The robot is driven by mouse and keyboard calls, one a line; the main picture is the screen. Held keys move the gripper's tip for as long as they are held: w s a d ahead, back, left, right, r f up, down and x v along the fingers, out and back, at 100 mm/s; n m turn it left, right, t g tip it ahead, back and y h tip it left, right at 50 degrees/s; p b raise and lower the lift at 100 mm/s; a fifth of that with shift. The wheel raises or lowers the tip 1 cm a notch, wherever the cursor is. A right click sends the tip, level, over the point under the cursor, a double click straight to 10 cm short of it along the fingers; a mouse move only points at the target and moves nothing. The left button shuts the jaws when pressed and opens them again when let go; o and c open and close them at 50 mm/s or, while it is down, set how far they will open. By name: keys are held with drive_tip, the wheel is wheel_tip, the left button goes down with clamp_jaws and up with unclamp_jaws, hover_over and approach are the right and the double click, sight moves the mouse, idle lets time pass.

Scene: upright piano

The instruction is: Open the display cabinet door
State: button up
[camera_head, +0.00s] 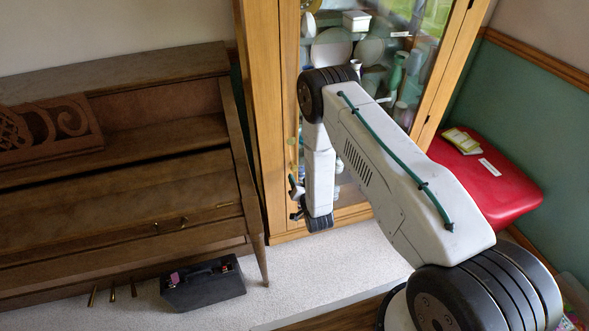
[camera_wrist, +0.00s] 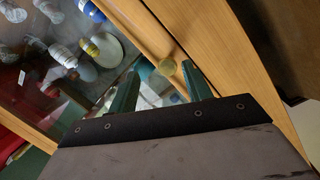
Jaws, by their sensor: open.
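The display cabinet (camera_head: 258,100) is tall, with a light wood frame and a glass door (camera_head: 289,70). The door looks closed, and its glass and wood frame also show in the wrist view (camera_wrist: 150,33). A round wooden knob (camera_wrist: 167,67) on the door frame shows in the wrist view. My gripper (camera_wrist: 162,72) is open, with its two green fingers on either side of the knob; I cannot tell whether they touch it. In the head view, my gripper (camera_head: 296,198) is small beside the lower door edge, and my arm hides part of the door.
An upright piano (camera_head: 120,195) stands left of the cabinet. A black case (camera_head: 203,285) lies on the pale carpet before it. A red-topped seat (camera_head: 490,190) with yellow booklets (camera_head: 461,140) stands right of the cabinet. Crockery (camera_head: 331,50) and bottles are behind the glass.

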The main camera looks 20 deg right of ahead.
sight(295, 169)
drive_tip(key=w, duration=0.2)
drive_tip(key=w+t, duration=0.1)
drive_tip(key=w, duration=0.1)
drive_tip(key=w+t, duration=0.1)
drive_tip(key=w, duration=0.1)
drive_tip(key=shift+w+r+m, duration=0.25)
drive_tip(key=shift+w+m, duration=0.05)
